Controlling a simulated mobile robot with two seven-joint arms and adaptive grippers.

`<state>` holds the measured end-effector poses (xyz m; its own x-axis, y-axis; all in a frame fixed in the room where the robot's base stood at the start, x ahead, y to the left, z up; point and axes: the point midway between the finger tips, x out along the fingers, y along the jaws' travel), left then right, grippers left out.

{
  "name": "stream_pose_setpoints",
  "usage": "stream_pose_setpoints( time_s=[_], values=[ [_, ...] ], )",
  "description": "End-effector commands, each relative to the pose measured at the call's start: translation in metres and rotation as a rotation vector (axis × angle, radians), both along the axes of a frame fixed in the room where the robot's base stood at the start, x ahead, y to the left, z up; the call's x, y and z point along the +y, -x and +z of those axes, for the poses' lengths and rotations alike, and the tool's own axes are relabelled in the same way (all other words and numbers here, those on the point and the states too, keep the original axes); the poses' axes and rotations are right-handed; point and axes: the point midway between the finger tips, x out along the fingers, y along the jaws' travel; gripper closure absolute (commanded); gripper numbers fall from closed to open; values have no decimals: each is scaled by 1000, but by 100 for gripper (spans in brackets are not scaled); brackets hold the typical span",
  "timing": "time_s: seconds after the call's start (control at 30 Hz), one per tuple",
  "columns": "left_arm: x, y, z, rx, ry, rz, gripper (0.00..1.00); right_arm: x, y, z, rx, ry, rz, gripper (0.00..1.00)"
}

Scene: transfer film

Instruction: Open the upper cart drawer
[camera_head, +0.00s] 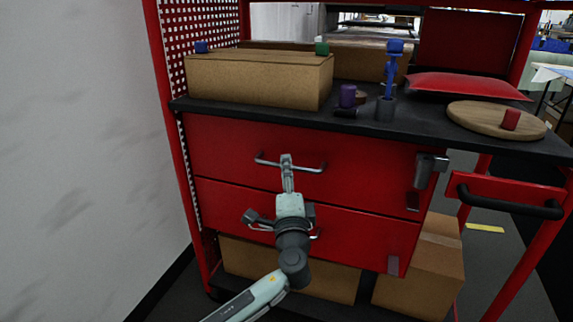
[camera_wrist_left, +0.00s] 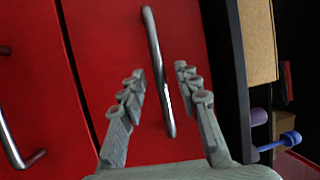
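The red upper cart drawer (camera_head: 222,146) is closed flush under the black worktop and has a grey bar handle (camera_head: 311,168). My left gripper (camera_head: 287,160) is in front of the middle of this handle. In the left wrist view, the handle (camera_wrist_left: 153,50) runs between the two open fingers (camera_wrist_left: 161,73), one on each side; I cannot tell whether they touch it. The lower drawer (camera_head: 360,232) is closed too, its handle partly hidden behind my wrist. In the wrist view, the lower handle (camera_wrist_left: 12,145) is at the left. My right gripper is not in view.
On the worktop (camera_head: 420,128) stand a cardboard box (camera_head: 258,82), a purple cylinder (camera_head: 347,95), a blue item (camera_head: 389,75), a red cushion (camera_head: 465,86) and a round wooden board (camera_head: 480,120). A black push handle (camera_head: 510,203) sticks out right. A grey wall is left.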

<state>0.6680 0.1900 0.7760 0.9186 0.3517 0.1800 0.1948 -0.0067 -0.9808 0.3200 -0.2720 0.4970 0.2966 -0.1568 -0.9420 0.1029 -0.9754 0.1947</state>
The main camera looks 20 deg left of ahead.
Motion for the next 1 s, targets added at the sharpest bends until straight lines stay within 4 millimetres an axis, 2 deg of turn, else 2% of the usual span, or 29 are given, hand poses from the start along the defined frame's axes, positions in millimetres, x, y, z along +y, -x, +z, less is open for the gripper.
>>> stream_pose_setpoints(
  time_s=[0.2, 0.47, 0.73, 1.0],
  values=[
    [7, -17, 4, -1, -1, 1, 68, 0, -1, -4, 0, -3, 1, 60],
    [8, -19, 3, 0, -1, 1, 68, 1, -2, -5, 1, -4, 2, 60],
    [7, -18, 3, 0, -1, 1, 100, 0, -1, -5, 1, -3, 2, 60],
    [7, -18, 3, 0, 0, 0, 100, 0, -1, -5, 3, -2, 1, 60]
  ],
)
